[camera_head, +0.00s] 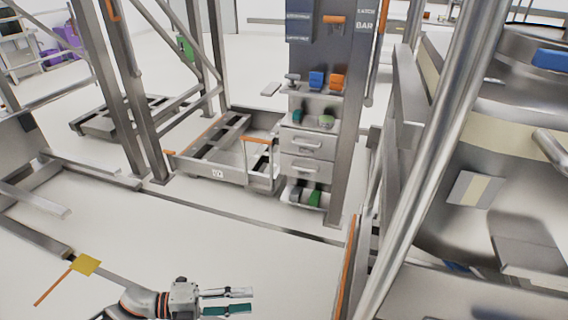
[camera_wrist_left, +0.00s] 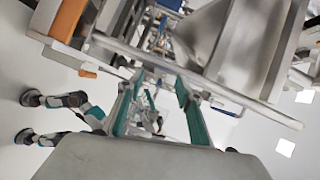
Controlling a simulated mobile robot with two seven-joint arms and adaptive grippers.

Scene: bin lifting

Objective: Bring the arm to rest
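My left gripper (camera_head: 250,301) is at the bottom of the head view, over the pale floor, with its arm at the lower left. Its two fingers point right and stand apart, with nothing between them. In the left wrist view the teal fingers of the left gripper (camera_wrist_left: 160,98) are also spread wide, and only distant background shows through the gap. My right gripper does not show clearly in either view.
A wheeled cart (camera_head: 205,172) and a drawer cabinet (camera_head: 307,145) stand beyond open floor. A large metal vessel (camera_head: 490,150) and a slanted steel post (camera_head: 425,160) are on the right. A yellow plate (camera_head: 86,265) is left of my arm.

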